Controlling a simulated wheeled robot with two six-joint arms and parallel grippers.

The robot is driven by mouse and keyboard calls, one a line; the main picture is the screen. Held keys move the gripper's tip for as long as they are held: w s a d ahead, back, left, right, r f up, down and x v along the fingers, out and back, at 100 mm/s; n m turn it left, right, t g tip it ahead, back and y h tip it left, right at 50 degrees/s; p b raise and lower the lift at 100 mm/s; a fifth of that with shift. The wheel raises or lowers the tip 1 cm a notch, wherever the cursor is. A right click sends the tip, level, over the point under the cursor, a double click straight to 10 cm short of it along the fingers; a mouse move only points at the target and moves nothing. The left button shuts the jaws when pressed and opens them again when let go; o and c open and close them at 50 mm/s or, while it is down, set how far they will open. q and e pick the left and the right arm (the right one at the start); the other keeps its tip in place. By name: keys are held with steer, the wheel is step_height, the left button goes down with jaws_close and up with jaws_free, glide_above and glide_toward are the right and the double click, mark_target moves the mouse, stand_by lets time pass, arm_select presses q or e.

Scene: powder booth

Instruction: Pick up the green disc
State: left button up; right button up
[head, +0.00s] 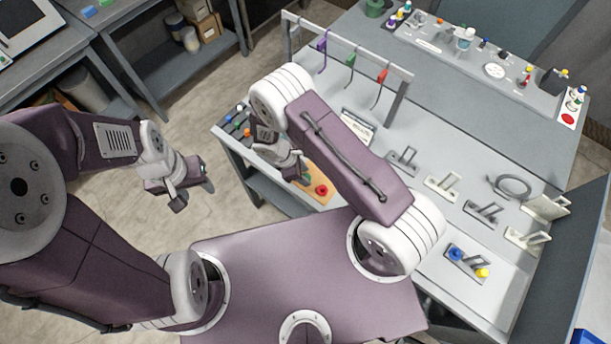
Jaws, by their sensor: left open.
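A small patch of green (304,178), which looks like the green disc, shows at the far end of a wooden board (313,200) on the grey bench, beside a red disc (321,190). My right gripper (301,174) points down right at the green patch and partly hides it. I cannot tell whether its fingers touch the disc or are closed on it. My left gripper (193,196) is open and empty over the floor, left of the bench.
A rack holds purple, green and red hooks (381,76) at the bench's far side. Several slotted holders (441,185) stand to the right. A blue and yellow piece pair (468,264) sits near the front. Floor is clear left of the bench.

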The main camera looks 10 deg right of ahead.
steer(key=shift+s+r, duration=0.1)
steer(key=shift+s, duration=0.05)
jaws_close()
